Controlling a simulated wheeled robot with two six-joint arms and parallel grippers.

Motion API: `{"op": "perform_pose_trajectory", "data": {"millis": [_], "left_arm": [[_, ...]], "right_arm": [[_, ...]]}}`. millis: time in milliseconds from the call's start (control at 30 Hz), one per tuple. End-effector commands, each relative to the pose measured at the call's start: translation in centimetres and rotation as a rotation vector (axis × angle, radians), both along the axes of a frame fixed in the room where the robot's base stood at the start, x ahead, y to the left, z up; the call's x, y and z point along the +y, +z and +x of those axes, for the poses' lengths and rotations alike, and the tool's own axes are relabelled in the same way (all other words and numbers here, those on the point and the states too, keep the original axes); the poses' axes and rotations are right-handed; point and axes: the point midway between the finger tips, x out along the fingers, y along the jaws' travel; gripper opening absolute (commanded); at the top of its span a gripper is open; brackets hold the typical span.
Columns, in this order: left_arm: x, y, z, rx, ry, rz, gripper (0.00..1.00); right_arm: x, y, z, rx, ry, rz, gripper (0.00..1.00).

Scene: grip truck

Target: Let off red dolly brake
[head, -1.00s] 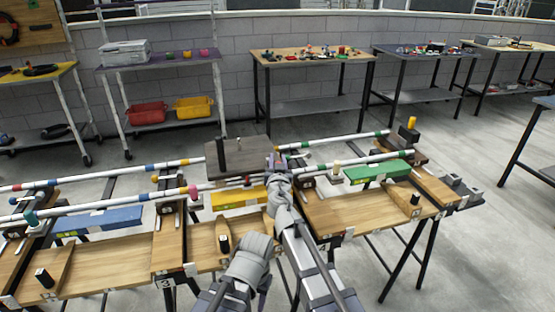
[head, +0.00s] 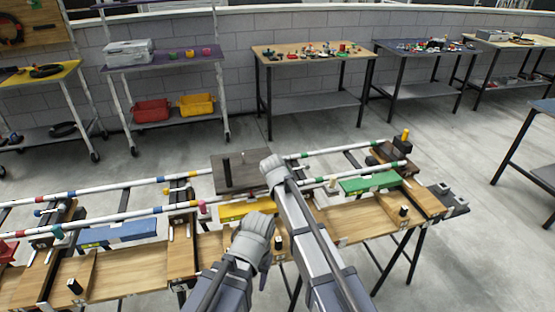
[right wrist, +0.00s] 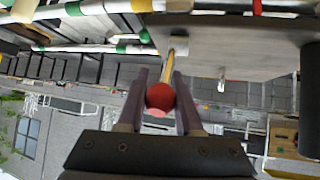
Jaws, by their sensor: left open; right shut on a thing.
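A dark wooden dolly (head: 232,178) with black posts sits on the white rails at the middle of the workbench. In the right wrist view, a red ball knob (right wrist: 160,96) on a thin brass stem (right wrist: 171,65) lies between my fingers, beside a flat grey-brown board (right wrist: 235,50). My right gripper (right wrist: 160,100) is shut on this knob. In the head view my right gripper (head: 272,168) is at the dolly's right edge and hides the knob. My left gripper (head: 256,232) is open, nearer to me, above the front boards. Its fingertips are mostly hidden behind its own body.
A yellow block (head: 232,212), a blue block (head: 118,233) and a green block (head: 368,183) lie along the bench. Rails with coloured bands run left and right of the dolly. Small black posts (head: 403,211) stand on the front boards. Tables and shelves stand at the back wall.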

Motion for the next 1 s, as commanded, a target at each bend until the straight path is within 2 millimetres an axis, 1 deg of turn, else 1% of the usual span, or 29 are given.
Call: {"op": "perform_pose_trajectory", "data": {"millis": [33,200,300,600,800,1000], "left_arm": [[0.0,1.7,0.0,0.0,0.0,0.0,0.5],[0.0,3.9,0.0,0.0,0.0,0.0,0.5],[0.0,4.8,0.0,0.0,0.0,0.0,0.5],[0.0,6.2,0.0,0.0,0.0,0.0,0.5],[0.0,6.5,0.0,0.0,0.0,0.0,0.5],[0.0,6.6,0.0,0.0,0.0,0.0,0.5]], "right_arm": [[0.3,1.0,0.8,0.044,-0.001,-0.009,0.0],[0.5,0.9,1.6,0.19,0.001,-0.049,0.0],[0.7,0.8,2.0,0.266,0.001,-0.07,0.0],[0.9,0.4,2.9,0.439,0.001,-0.116,0.0],[0.9,0.2,3.0,0.5,0.001,-0.132,0.0],[0.9,0.1,3.0,0.525,0.001,-0.138,0.0]]}}
